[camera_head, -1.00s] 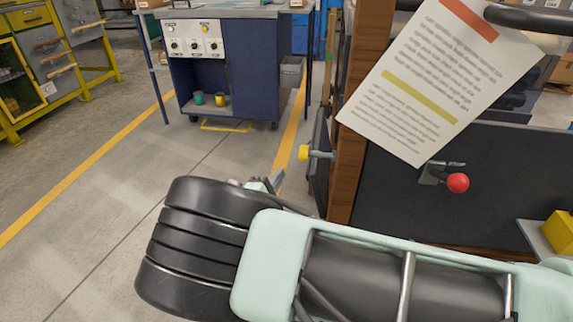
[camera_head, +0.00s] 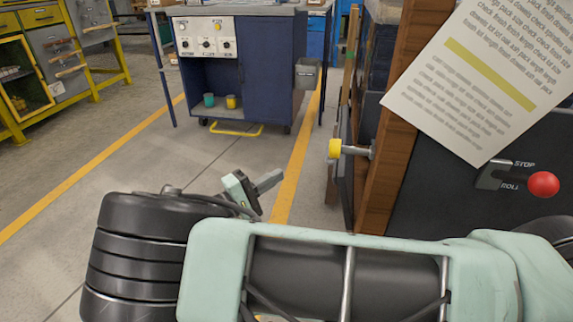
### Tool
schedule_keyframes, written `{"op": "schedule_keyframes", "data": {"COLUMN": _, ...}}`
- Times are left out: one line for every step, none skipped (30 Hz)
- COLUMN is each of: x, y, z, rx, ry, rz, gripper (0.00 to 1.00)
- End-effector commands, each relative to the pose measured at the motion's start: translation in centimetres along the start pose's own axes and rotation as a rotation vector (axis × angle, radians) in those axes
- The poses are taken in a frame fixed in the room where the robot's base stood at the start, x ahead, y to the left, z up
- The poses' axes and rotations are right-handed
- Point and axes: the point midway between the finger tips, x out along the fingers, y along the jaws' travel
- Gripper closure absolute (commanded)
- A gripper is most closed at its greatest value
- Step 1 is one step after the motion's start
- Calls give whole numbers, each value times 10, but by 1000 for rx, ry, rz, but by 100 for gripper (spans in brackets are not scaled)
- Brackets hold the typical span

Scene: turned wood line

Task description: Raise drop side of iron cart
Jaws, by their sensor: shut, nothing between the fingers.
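No part here can be surely told as the iron cart or its drop side. A dark panelled unit (camera_head: 440,200) with a brown wooden upright (camera_head: 388,150) stands at the right, partly cut off by the frame. A yellow knob (camera_head: 335,149) on a short metal rod sticks out left of the upright. A red-balled lever (camera_head: 543,185) on the panel is marked STOP and ROLL. My gripper (camera_head: 268,181) is small in view, shut and empty, above the floor left of the yellow knob and apart from it. My arm hides the lower middle.
A blue wheeled cabinet (camera_head: 268,80) with dials and two cups stands at the back. Yellow-framed racks (camera_head: 40,65) stand at far left. A printed sheet (camera_head: 480,80) covers part of the right side. Grey floor with yellow lines is clear between them.

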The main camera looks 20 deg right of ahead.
Motion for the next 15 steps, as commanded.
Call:
{"op": "schedule_keyframes", "data": {"x": 2, "y": -4, "z": 2, "rx": 1, "ry": -22, "rz": -7, "gripper": 100}}
{"op": "schedule_keyframes", "data": {"x": 4, "y": -4, "z": 3, "rx": 0, "ry": -30, "rz": -10, "gripper": 100}}
{"op": "schedule_keyframes", "data": {"x": 6, "y": -4, "z": 4, "rx": 0, "ry": -36, "rz": -12, "gripper": 100}}
{"op": "schedule_keyframes", "data": {"x": 8, "y": -4, "z": 4, "rx": 0, "ry": -38, "rz": -13, "gripper": 100}}
{"op": "schedule_keyframes", "data": {"x": 11, "y": -4, "z": 4, "rx": -1, "ry": -39, "rz": -13, "gripper": 100}}
{"op": "schedule_keyframes", "data": {"x": 15, "y": -4, "z": 4, "rx": -2, "ry": -38, "rz": -12, "gripper": 100}}
{"op": "schedule_keyframes", "data": {"x": 19, "y": -4, "z": 4, "rx": -2, "ry": -38, "rz": -12, "gripper": 100}}
{"op": "schedule_keyframes", "data": {"x": 24, "y": -4, "z": 4, "rx": -2, "ry": -38, "rz": -12, "gripper": 100}}
{"op": "schedule_keyframes", "data": {"x": 31, "y": -5, "z": 5, "rx": -2, "ry": -39, "rz": -13, "gripper": 100}}
{"op": "schedule_keyframes", "data": {"x": 37, "y": -5, "z": 5, "rx": 0, "ry": -40, "rz": -13, "gripper": 100}}
{"op": "schedule_keyframes", "data": {"x": 44, "y": -5, "z": 5, "rx": -1, "ry": -40, "rz": -12, "gripper": 100}}
{"op": "schedule_keyframes", "data": {"x": 52, "y": -6, "z": 5, "rx": -1, "ry": -39, "rz": -13, "gripper": 100}}
{"op": "schedule_keyframes", "data": {"x": 58, "y": -6, "z": 6, "rx": -1, "ry": -39, "rz": -13, "gripper": 100}}
{"op": "schedule_keyframes", "data": {"x": 64, "y": -6, "z": 6, "rx": -1, "ry": -38, "rz": -13, "gripper": 100}}
{"op": "schedule_keyframes", "data": {"x": 73, "y": -6, "z": 6, "rx": -1, "ry": -39, "rz": -12, "gripper": 100}}
